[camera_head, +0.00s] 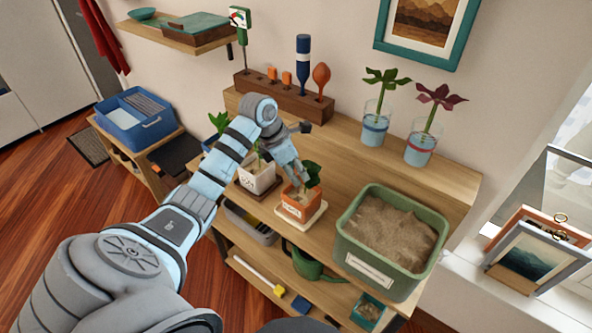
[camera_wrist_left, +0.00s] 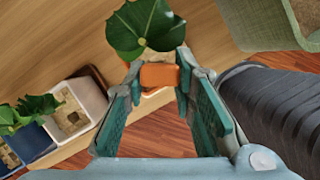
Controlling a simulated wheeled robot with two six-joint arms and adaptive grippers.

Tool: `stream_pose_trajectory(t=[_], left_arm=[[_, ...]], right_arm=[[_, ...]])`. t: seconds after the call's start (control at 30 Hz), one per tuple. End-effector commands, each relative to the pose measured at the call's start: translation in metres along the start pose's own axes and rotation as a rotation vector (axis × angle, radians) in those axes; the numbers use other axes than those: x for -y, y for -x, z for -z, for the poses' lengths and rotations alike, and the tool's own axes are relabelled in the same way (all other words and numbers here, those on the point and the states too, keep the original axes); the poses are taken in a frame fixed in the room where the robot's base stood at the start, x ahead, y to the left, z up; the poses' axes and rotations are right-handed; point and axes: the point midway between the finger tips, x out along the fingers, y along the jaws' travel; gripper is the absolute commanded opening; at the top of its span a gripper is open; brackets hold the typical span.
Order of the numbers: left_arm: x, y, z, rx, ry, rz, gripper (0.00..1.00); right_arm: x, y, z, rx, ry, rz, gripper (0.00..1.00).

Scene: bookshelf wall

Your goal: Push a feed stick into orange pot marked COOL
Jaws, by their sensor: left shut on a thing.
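The orange pot (camera_head: 300,207) stands on a pale saucer (camera_head: 318,220) at the bench's front edge; its white label is too small to read. A green-leafed plant (camera_head: 312,172) grows in it, and its leaves (camera_wrist_left: 145,28) show in the left wrist view. My left gripper (camera_head: 299,180) is right over the pot. In the left wrist view, its fingers are shut on the orange head of a feed stick (camera_wrist_left: 159,75). The stick's lower end is hidden, so I cannot tell whether it touches the soil. My right gripper is not in view.
A white pot (camera_head: 257,179) stands close on the left, with a blue pot beyond. A green tub of soil (camera_head: 395,283) stands on the right. A wooden rack (camera_head: 283,97) with tools and orange pieces stands behind, near two glass vases. Bench between rack and tub is clear.

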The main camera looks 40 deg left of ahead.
Motion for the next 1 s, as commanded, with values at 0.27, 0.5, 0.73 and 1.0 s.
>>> stream_pose_trajectory(t=[0.27, 0.5, 0.73, 1.0], left_arm=[[0.0, -0.009, 0.004, 0.0, 0.0, 0.0, 0.0], [0.0, -0.016, 0.006, 0.0, 0.0, 0.0, 0.0], [0.0, -0.022, 0.009, 0.0, 0.0, 0.0, 0.0], [0.0, -0.03, 0.012, 0.0, 0.0, 0.0, 0.0]], right_arm=[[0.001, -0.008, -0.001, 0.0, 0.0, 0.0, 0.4], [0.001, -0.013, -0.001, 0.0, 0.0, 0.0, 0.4], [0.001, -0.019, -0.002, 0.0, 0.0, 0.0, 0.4], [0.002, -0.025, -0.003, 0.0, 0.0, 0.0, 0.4]])
